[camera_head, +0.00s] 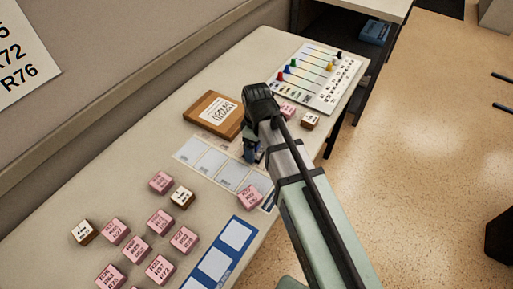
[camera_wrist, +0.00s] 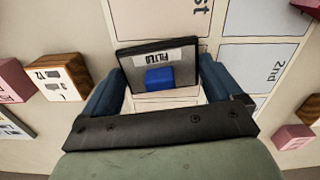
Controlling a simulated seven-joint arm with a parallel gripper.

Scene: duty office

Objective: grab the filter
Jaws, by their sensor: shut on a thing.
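The filter (camera_wrist: 137,58) is a dark, flat-faced piece with a white label reading FILTER and a blue square on its face. It shows in the wrist view between the two blue fingers of my gripper (camera_wrist: 160,80), which is shut on it. In the head view my gripper (camera_head: 251,154) is low over the far end of a white card strip (camera_head: 208,163). The filter is mostly hidden there by the gripper and arm. I cannot tell whether it touches the strip.
A brown box (camera_head: 203,104) stands just behind my gripper. A chart with coloured sliders (camera_head: 322,77) lies at the desk's far end. Several pink blocks (camera_head: 161,182) and a few white-topped ones (camera_head: 182,198) spread over the near desk. A blue card (camera_head: 215,264) lies at the front edge.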

